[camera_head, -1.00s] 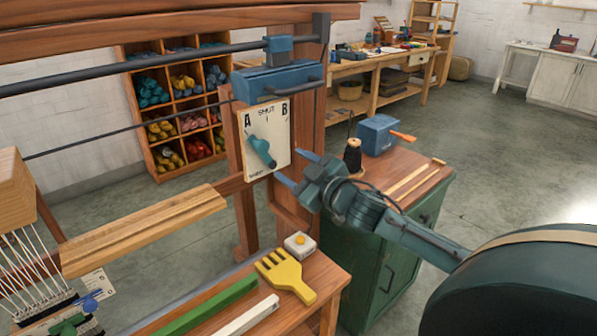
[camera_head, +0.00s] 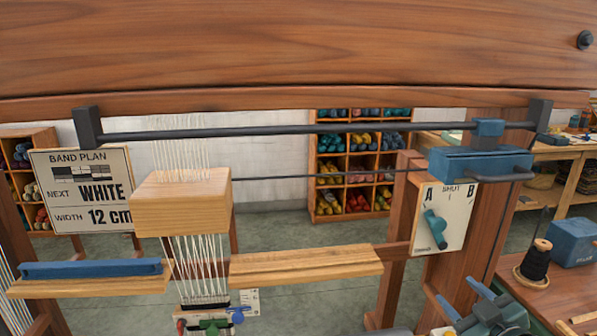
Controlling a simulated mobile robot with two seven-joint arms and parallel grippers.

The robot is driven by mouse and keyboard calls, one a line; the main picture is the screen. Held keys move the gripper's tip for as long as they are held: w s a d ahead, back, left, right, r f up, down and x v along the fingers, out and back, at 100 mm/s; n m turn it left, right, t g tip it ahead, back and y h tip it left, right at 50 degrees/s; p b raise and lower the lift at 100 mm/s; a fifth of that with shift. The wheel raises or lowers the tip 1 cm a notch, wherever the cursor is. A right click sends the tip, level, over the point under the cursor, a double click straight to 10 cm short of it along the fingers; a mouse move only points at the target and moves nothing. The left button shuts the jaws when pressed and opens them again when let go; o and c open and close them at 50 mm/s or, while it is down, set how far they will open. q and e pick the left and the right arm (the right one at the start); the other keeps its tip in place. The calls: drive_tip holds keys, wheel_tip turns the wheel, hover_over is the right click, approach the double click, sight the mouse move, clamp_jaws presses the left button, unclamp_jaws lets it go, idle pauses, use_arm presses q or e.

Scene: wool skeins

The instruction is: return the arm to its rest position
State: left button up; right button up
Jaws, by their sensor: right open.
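My right gripper (camera_head: 458,292) is at the bottom right of the head view, cut by the lower edge. Its two fingers are apart and I see nothing between them. It is below the white A/B plate (camera_head: 455,215) with its teal knob (camera_head: 435,228), apart from it in the picture. The rest of my right arm is out of view. My left gripper is not in view.
The wooden loom fills the view, with a dark rail (camera_head: 300,131), a blue carriage box (camera_head: 470,164) and a wooden block (camera_head: 182,203) over white threads. A band plan sign (camera_head: 85,190) hangs left. A dark spool (camera_head: 535,262) and blue box (camera_head: 573,242) stand right.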

drive_tip(key=s+a+f+m+g+y+p, duration=0.2)
drive_tip(key=s+a+f+g, duration=0.4)
drive_tip(key=s+a+f, duration=1.3)
drive_tip(key=shift+s+a+m, duration=0.3)
drive_tip(key=shift+s+m, duration=0.3)
